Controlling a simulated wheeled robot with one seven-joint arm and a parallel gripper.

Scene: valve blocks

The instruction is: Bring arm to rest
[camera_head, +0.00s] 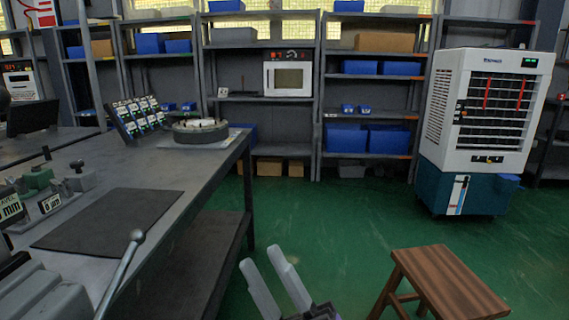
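My gripper (262,257) shows at the bottom centre, low beside the workbench and above the green floor. Its two pale grey fingers point up and stand apart, with nothing seen between them. The rest of my arm is mostly below the picture edge. On the grey workbench (170,168) at the left are a green block (38,178) and a grey block (80,178), near labels marked in mm. A dark mat (110,220) lies bare on the bench.
A metal lever (122,270) rises at the bench's front. A tilted display rack (140,117) and a round tray (200,130) stand farther back. A wooden stool (450,283) is right of my gripper. A white cooler (485,120) stands behind it. The middle floor is clear.

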